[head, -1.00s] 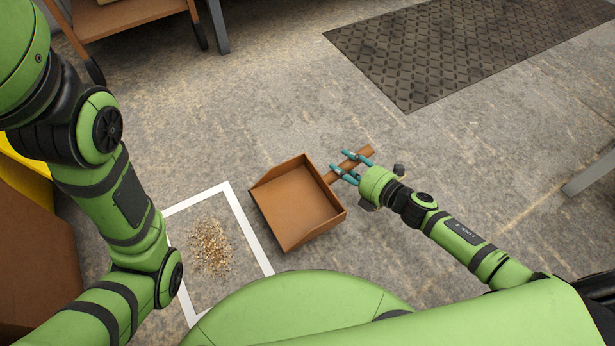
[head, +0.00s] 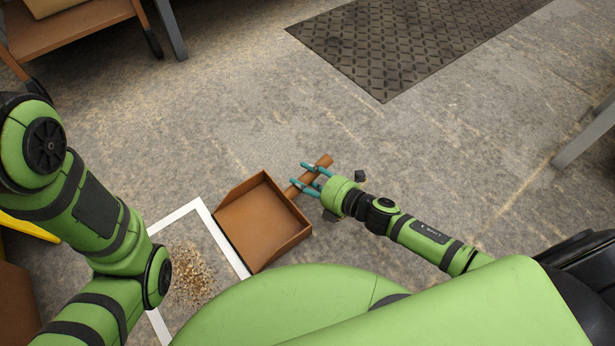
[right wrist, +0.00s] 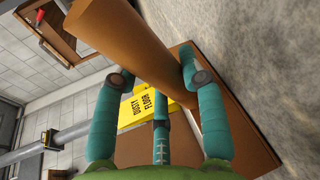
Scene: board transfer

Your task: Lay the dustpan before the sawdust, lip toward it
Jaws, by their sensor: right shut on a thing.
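The brown dustpan (head: 262,222) is at the middle of the head view, its open side facing left toward the sawdust. Its near left corner lies by the right edge of the white floor outline; I cannot tell whether it rests on the floor. The sawdust (head: 190,275) is a tan scatter inside the outline, partly hidden by my left arm. My right gripper (head: 312,180) is shut on the dustpan's round handle (head: 322,163). The handle (right wrist: 125,45) also shows between teal fingers in the right wrist view. My left gripper is out of view.
The white outline (head: 228,247) frames the sawdust. A dark ridged mat (head: 400,40) lies at the back. A wooden cart (head: 75,25) stands at the back left. A grey leg (head: 585,137) stands at right. A yellow dusty-floor sign (right wrist: 145,108) shows in the right wrist view. Floor behind the dustpan is clear.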

